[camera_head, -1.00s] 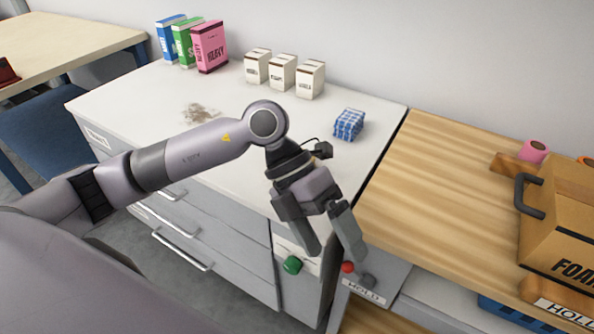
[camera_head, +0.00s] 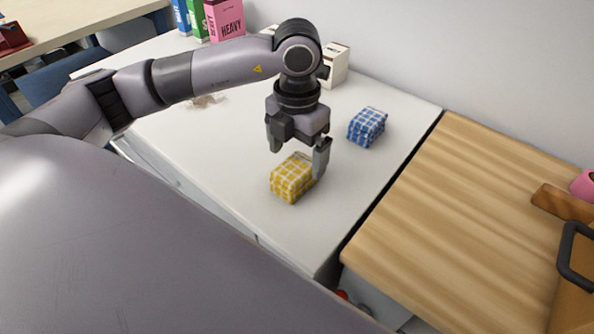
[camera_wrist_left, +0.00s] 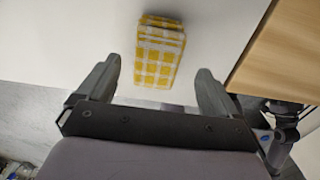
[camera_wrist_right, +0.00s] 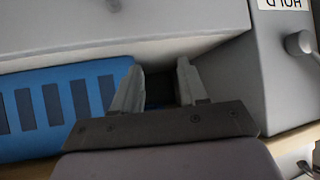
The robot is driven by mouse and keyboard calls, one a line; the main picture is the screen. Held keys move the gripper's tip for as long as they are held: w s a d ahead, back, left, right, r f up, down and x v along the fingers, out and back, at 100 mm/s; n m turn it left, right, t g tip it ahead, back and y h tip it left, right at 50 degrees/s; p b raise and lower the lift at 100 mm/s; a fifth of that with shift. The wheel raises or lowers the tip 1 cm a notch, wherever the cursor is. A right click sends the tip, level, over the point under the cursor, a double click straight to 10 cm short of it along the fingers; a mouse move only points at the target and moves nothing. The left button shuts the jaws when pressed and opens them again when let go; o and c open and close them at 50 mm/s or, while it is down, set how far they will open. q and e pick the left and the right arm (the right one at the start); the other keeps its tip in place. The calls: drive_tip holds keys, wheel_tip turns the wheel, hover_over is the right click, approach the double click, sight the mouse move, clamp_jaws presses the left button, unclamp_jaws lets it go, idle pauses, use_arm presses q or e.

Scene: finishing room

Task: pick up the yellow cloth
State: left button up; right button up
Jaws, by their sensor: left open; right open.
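The yellow cloth (camera_head: 291,180) is a folded yellow-and-white checked block on the white cabinet top. It also shows in the left wrist view (camera_wrist_left: 159,54), ahead of and between the fingers. My left gripper (camera_head: 298,160) points down just above and behind the cloth, with its fingers apart and nothing between them that I can see gripped. In the left wrist view the fingers (camera_wrist_left: 160,85) are spread wider than the cloth. My right gripper (camera_wrist_right: 160,82) shows only in its own wrist view, open and empty, close to a blue slotted bin and grey drawer fronts.
A blue checked cloth (camera_head: 367,127) lies on the white top (camera_head: 235,180), right of my left gripper. A white box (camera_head: 336,64) and a pink box (camera_head: 224,19) stand behind. The wooden worktop (camera_head: 450,210) adjoins at right. A blue bin (camera_wrist_right: 62,108) is beside my right gripper.

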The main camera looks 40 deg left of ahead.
sight(295, 166)
use_arm(q)
drive_tip(key=f, duration=0.4)
drive_tip(key=shift+s+a+f, duration=0.1)
drive_tip(key=shift+a, duration=0.1)
drive_tip(key=c, duration=1.1)
drive_tip(key=shift+o, duration=0.2)
drive_tip(key=shift+r, duration=0.2)
wheel_tip(295, 166, up, 20)
drive_tip(key=p, duration=0.2)
drive_tip(key=shift+f, duration=0.15)
